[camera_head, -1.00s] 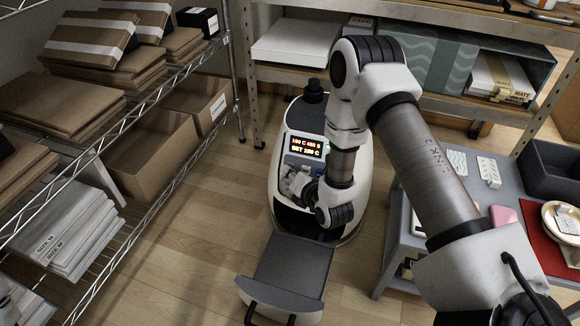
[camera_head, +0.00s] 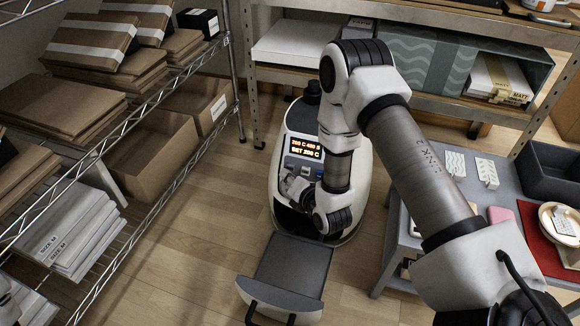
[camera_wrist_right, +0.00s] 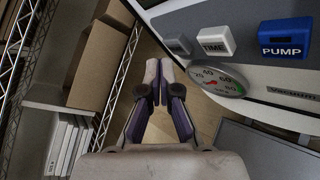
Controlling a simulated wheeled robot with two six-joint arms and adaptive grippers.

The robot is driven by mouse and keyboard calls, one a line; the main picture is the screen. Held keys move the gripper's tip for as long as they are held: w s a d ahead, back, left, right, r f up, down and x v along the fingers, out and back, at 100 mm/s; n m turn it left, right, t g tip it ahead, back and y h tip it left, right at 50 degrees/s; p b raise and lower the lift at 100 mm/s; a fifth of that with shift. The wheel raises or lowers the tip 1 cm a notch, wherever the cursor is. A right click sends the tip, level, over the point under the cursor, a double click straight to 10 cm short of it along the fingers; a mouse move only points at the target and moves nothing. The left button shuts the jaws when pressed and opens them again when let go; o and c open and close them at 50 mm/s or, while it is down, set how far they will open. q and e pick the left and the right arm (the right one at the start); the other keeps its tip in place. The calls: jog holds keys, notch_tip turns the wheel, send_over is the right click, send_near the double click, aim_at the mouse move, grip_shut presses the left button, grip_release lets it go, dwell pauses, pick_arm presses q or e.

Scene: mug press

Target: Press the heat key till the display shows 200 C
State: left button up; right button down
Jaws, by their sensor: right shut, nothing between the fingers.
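The white and dark press (camera_head: 358,190) stands on the floor in the middle of the head view. Its lit display (camera_head: 306,148) appears to read 200 C and 480 S, with SET 200 C below. In the right wrist view, a grey key (camera_wrist_right: 178,45) sits left of the white TIME key (camera_wrist_right: 215,38) and the blue PUMP key (camera_wrist_right: 285,37); its label cannot be read, so I cannot confirm it is the heat key. My right gripper (camera_wrist_right: 160,66) is shut and empty, its tips beside the panel near the grey key. My left gripper is not in view.
A vacuum gauge (camera_wrist_right: 217,79) sits below the keys. A grey platen (camera_head: 292,264) juts out from the press front. A wire rack (camera_head: 150,215) with boxes stands left, and a grey table (camera_head: 478,200) with small items stands right.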

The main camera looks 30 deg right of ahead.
jog(key=s+a+p, duration=0.1)
jog(key=s+a+r, duration=0.1)
jog(key=s+a, duration=0.1)
jog(key=shift+s+a+r+p, duration=0.1)
jog(key=shift+a+p, duration=0.2)
jog(key=shift+p, duration=0.1)
dwell(0.9)
